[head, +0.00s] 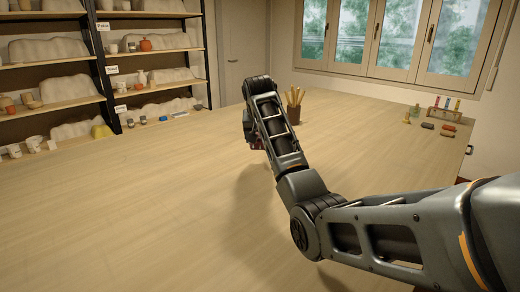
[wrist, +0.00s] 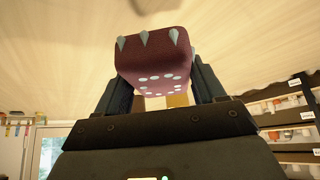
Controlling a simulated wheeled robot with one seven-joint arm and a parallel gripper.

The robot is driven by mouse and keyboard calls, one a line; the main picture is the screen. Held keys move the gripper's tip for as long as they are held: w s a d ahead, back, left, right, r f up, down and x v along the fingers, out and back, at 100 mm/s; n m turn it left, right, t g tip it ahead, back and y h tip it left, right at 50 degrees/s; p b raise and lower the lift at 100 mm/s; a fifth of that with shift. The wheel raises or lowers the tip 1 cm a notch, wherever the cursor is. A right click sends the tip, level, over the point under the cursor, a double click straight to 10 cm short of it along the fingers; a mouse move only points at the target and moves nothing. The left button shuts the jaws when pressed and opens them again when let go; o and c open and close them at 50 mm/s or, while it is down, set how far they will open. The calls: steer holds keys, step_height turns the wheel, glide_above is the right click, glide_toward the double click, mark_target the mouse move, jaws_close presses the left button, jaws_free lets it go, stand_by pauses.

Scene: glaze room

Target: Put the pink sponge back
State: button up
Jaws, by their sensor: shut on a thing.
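My gripper (wrist: 163,82) is shut on a dark pink block with pale spots and pale pointed marks, which I take to be the pink sponge (wrist: 153,57). In the wrist view the block sits between the two dark fingers and sticks out past them. In the head view my gripper (head: 251,135) is at the far end of my arm, over the table left of the brush cup, mostly hidden behind my wrist. Only a small dark pinkish patch shows there. I cannot tell the exact height above the table.
A brown cup of brushes (head: 294,113) stands just right of my wrist. At the table's right end are a rack of colored tubes (head: 443,113), small blocks (head: 448,129) and a yellowish piece (head: 407,118). Shelves of pottery (head: 145,80) line the left. The table's left part (head: 120,200) is clear.

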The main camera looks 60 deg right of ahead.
steer(key=w+d+f, duration=0.1)
steer(key=d, duration=0.1)
steer(key=w+d+f, duration=0.1)
steer(key=d, duration=0.1)
steer(key=w+d+f, duration=0.1)
steer(key=d+f, duration=0.1)
steer(key=shift+w+d, duration=0.1)
steer(key=shift+f+p, duration=0.55)
steer(key=shift+f, duration=1.55)
steer(key=shift+f, duration=0.1)
steer(key=o, duration=1.2)
